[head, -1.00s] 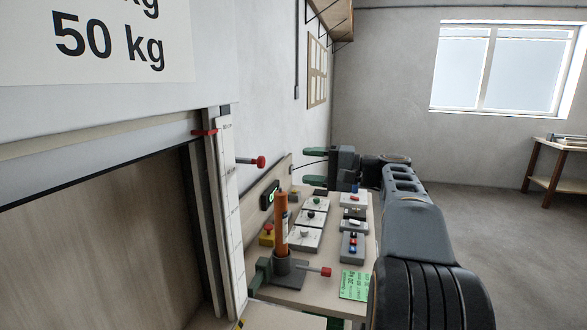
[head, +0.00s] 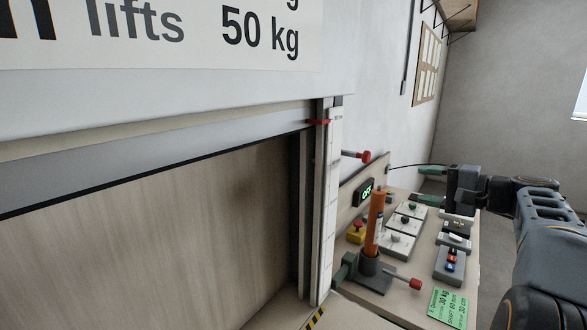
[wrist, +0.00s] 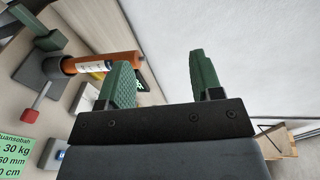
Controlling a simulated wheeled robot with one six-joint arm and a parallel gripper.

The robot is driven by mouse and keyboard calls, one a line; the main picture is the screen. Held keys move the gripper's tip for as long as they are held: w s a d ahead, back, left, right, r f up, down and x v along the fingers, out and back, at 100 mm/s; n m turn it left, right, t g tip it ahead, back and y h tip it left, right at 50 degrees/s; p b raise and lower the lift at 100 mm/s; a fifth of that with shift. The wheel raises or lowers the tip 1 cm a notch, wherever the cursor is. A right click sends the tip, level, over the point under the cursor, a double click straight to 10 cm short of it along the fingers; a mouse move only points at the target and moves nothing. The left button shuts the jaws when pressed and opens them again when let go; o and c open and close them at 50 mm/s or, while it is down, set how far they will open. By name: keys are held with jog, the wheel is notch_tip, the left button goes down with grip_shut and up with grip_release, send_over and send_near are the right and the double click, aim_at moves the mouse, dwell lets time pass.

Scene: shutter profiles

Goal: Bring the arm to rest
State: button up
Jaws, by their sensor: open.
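My gripper (head: 430,184) is at the right in the head view, above the far end of a bench with control boxes. Its green fingers point left toward the wall. In the wrist view my gripper (wrist: 165,85) shows two green fingers spread apart with nothing between them. An orange cylinder (head: 376,220) stands upright in a dark holder on the bench. It also shows in the wrist view (wrist: 105,62), to the left of the fingers and apart from them, as far as I can tell.
A shutter (head: 150,160) with a grey edge stands at the left beside a white scale (head: 332,200). Red-tipped levers (head: 364,157) and (head: 416,284) stick out near the bench (head: 400,300). A green card (head: 447,308) lies at its front. Floor (head: 492,270) shows at right.

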jog(key=s+a+f+g+h, duration=0.2)
jog(key=s+f+g+h, duration=0.1)
jog(key=f, duration=0.5)
jog(key=s+a+f+g+h, duration=0.2)
jog(key=f+h, duration=0.1)
jog(key=f, duration=0.6)
jog(key=s+a+f+n+g+h, duration=0.1)
jog(key=s+a+f+n+h, duration=0.1)
jog(key=s+a+f+n, duration=0.2)
jog(key=s+a+f+n+g+h, duration=0.2)
jog(key=s+a+n, duration=0.4)
jog(key=s+a, duration=0.3)
jog(key=shift+s+f+h, duration=0.15)
jog(key=shift+f+h, duration=0.45)
jog(key=shift+f, duration=0.75)
